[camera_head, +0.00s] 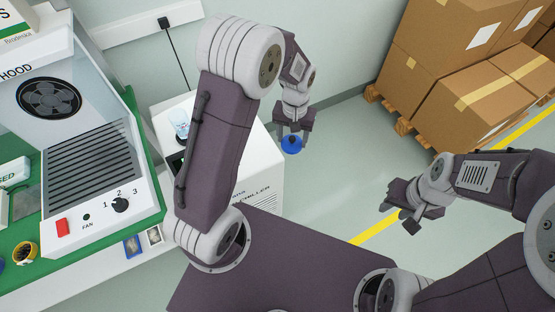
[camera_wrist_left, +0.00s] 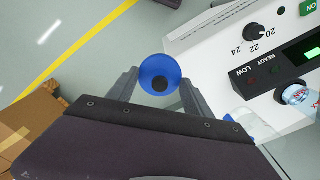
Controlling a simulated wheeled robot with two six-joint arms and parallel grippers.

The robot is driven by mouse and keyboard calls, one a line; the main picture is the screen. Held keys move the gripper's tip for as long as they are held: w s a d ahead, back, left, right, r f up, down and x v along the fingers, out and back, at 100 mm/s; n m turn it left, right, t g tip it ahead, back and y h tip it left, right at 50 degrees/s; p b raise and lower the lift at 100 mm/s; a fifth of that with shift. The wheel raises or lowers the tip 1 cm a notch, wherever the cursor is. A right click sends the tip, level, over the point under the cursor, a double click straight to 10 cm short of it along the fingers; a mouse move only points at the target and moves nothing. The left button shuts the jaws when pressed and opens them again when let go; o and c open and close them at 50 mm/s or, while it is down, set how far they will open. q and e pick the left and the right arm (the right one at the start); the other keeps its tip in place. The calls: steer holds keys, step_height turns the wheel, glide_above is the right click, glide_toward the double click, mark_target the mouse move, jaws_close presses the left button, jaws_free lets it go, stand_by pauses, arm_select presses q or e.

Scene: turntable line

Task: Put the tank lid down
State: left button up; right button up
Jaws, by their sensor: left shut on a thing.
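The tank lid is a round blue disc with a dark knob in its middle. In the head view the lid (camera_head: 291,145) is at the tips of my left gripper (camera_head: 292,137), beside the right side of the white chiller (camera_head: 262,170). In the left wrist view the lid (camera_wrist_left: 160,76) sits between the two fingers of my left gripper (camera_wrist_left: 158,88), with floor behind it. The gripper is shut on it. My right gripper (camera_head: 397,215) is empty, its fingers apart, over the floor at the right.
A bottle (camera_head: 180,122) stands on the chiller; it also shows in the left wrist view (camera_wrist_left: 300,97). The fume hood (camera_head: 90,150) on a green bench is at the left. Cartons (camera_head: 440,65) on a pallet stand at the back right. Open floor lies between.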

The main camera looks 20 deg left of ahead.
arm_select(q)
steer(key=shift+f, duration=0.45)
steer(key=shift+w+a+f, duration=0.1)
steer(key=shift+w+a, duration=0.1)
glide_above(260, 152)
step_height(260, 152, down, 7)
steer(key=shift+r, duration=0.1)
step_height(260, 152, down, 4)
steer(key=shift+s+r, duration=0.1)
steer(key=shift+r, duration=0.15)
steer(key=shift+f, duration=0.25)
steer(key=o, duration=1.3)
steer(key=shift+f, duration=0.1)
steer(key=shift+o, duration=0.2)
